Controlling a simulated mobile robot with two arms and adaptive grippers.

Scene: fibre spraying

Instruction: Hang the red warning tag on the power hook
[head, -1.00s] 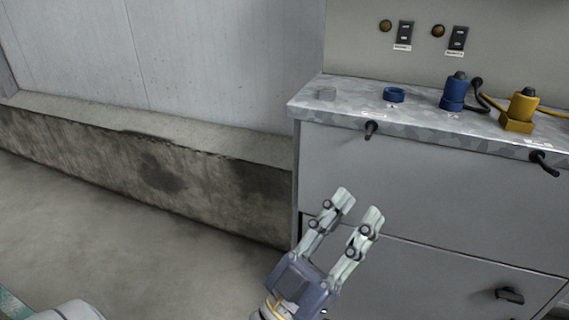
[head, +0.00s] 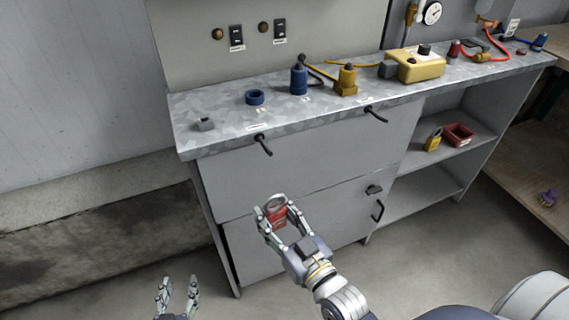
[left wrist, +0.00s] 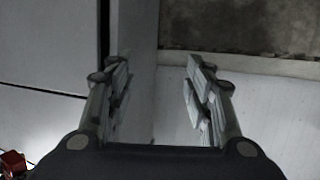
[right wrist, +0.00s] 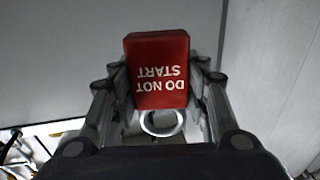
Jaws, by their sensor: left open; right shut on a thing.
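The red warning tag (head: 278,218) has a pale ring on top and is held in my right gripper (head: 276,212), in front of the bench's grey front panel. In the right wrist view the tag (right wrist: 158,70) reads "DO NOT START" upside down, between the shut fingers. Two black hooks stick out from the bench's front edge: a left hook (head: 264,145) and a right hook (head: 375,114). Their labels are too small to read, so I cannot tell which is the power hook. The tag is below both, apart from them. My left gripper (head: 178,284) is open and empty, low at left.
The metal bench top (head: 225,122) bears a blue ring (head: 255,97), a blue connector (head: 299,80), a yellow connector (head: 347,80) and a yellow box (head: 420,66). Open shelves at right hold a yellow padlock (head: 433,139) and a red bin (head: 459,134). Floor is clear at left.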

